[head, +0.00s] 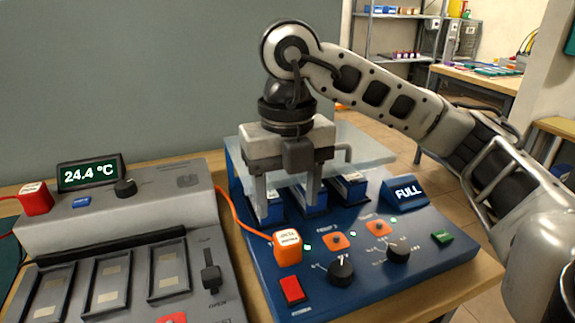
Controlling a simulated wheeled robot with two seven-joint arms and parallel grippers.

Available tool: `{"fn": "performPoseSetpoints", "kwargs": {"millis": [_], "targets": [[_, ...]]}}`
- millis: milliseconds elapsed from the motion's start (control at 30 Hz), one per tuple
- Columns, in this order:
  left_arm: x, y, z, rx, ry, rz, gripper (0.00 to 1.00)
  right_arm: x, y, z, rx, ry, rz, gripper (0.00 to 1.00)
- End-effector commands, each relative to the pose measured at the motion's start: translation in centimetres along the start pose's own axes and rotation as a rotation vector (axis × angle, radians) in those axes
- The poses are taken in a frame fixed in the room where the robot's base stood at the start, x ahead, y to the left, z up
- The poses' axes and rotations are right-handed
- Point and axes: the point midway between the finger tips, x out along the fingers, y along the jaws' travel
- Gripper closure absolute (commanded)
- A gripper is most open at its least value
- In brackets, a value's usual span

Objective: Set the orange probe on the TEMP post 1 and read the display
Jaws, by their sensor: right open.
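The orange probe (288,249) is a small orange block with a white label, at the left end of a row on the blue panel (330,296). Two orange posts (336,241) continue that row to the right. The probe appears to sit on the first post, which it hides; its underside contact is not visible. Its orange cable runs up and left. My right gripper (288,208) is open and empty, its fingers pointing down just behind and above the probe, apart from it. The display (89,174) reads 24.4 °C. My left gripper is not in view.
A grey console (215,240) with slots and a slider stands at left, with a red block (35,198) on it. The panel has black knobs (341,271), a red switch (292,290), a FULL sign (405,192) and blue-and-white blocks (350,188) behind a clear shield.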

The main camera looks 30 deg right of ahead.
Motion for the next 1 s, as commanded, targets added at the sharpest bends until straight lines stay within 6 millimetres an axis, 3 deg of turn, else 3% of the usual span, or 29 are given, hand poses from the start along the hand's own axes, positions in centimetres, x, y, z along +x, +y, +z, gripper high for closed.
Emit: {"fn": "performPoseSetpoints", "kwargs": {"millis": [33,200,833,1000], "targets": [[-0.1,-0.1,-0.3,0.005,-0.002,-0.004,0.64,-1.2,0.0,0.0,0.001,-0.003,0.000,0.42],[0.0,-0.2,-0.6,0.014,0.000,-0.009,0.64,-2.6,0.0,0.0,0.001,0.000,0.000,0.42],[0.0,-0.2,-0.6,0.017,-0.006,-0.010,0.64,-3.0,0.0,0.0,-0.001,0.001,0.000,0.42],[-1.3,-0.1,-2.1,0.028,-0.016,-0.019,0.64,-5.7,0.0,0.0,-0.001,0.001,0.000,0.42]]}}
